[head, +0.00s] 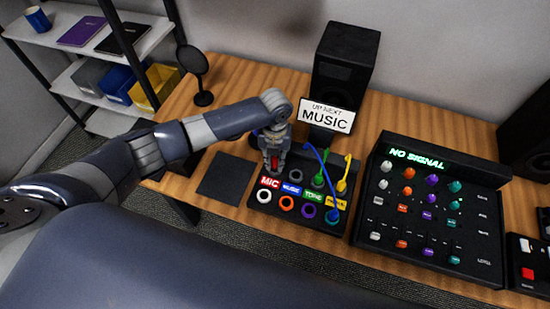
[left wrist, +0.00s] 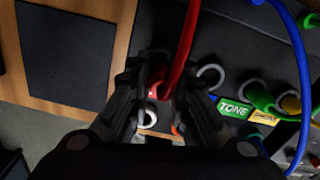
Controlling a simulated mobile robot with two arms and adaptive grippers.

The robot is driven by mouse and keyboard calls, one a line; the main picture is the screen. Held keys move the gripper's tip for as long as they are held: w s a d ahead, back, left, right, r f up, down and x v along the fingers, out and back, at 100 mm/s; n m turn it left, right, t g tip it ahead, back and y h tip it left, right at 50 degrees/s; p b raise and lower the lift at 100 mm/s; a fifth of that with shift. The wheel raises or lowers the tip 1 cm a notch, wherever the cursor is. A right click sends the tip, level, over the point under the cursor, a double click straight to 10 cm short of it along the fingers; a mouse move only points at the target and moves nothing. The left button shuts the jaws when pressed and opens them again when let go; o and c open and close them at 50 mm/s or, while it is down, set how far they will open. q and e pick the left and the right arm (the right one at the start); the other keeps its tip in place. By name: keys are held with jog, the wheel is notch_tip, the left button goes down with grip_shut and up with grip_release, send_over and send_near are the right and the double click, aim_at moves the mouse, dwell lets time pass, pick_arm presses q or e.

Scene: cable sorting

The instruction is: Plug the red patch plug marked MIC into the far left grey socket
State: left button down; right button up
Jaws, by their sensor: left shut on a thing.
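My left gripper (head: 274,160) is shut on the red plug (head: 274,164), above the back left of the dark patch box (head: 257,208). In the left wrist view the red plug (left wrist: 157,78) sits between my fingers, with its red cable running up. A grey ring socket (head: 264,196) is in front of the red MIC label (head: 270,183); it also shows in the left wrist view (left wrist: 150,117). Any socket directly under the plug is hidden, so I cannot tell whether the plug touches or enters one. My right gripper is not in view.
Beside the plug is another grey ring (left wrist: 210,76). Green (head: 318,180) and yellow (head: 341,187) plugs and a blue cable (head: 322,168) stand to the right. A dark mat (head: 228,178) lies left; a mixer (head: 430,210) stands right.

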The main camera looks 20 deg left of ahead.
pick_arm(q)
jog(key=shift+f+b, duration=0.35)
jog(key=shift+f, duration=0.45)
dwell(0.7)
jog(key=c, duration=0.9)
grip_release()
jog(key=shift+c, duration=0.2)
notch_tip(320, 180, up, 7)
jog(key=p, duration=0.6)
jog(key=shift+p, duration=0.3)
